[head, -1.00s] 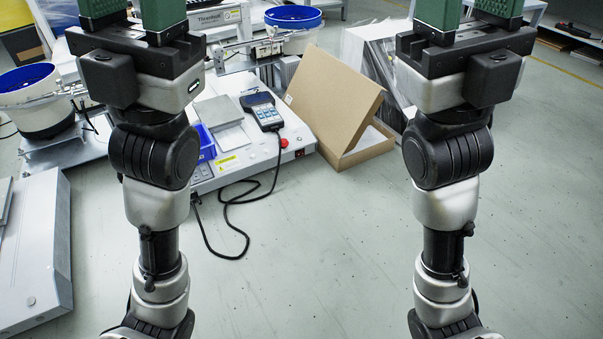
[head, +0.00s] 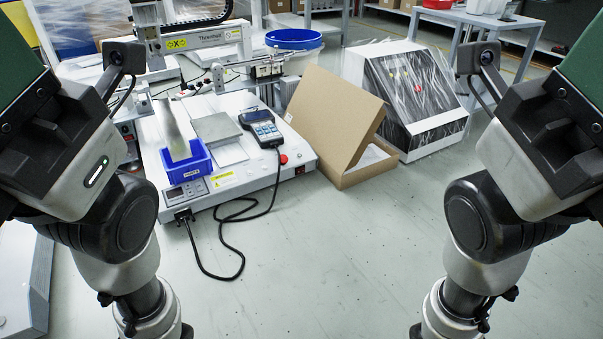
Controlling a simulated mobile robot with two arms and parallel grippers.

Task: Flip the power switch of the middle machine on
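The middle machine (head: 250,181) is a white gantry screwdriver on the floor. A small dark switch with a reddish face (head: 300,170), which looks like the power switch, sits at the right end of its front panel. Its on or off position is too small to tell. A red button (head: 283,158) is on the deck's front right corner. My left gripper (head: 17,55) is cut off at the left edge, and my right gripper (head: 586,60) at the right edge. Each shows only a green part, with fingertips hidden. Both are well apart from the machine.
A handheld controller (head: 262,127) and a blue bin (head: 186,164) sit on the machine. Its black cable (head: 232,220) loops onto the floor. An open cardboard box (head: 335,115) and a plastic-wrapped black-fronted unit (head: 415,95) stand to its right.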

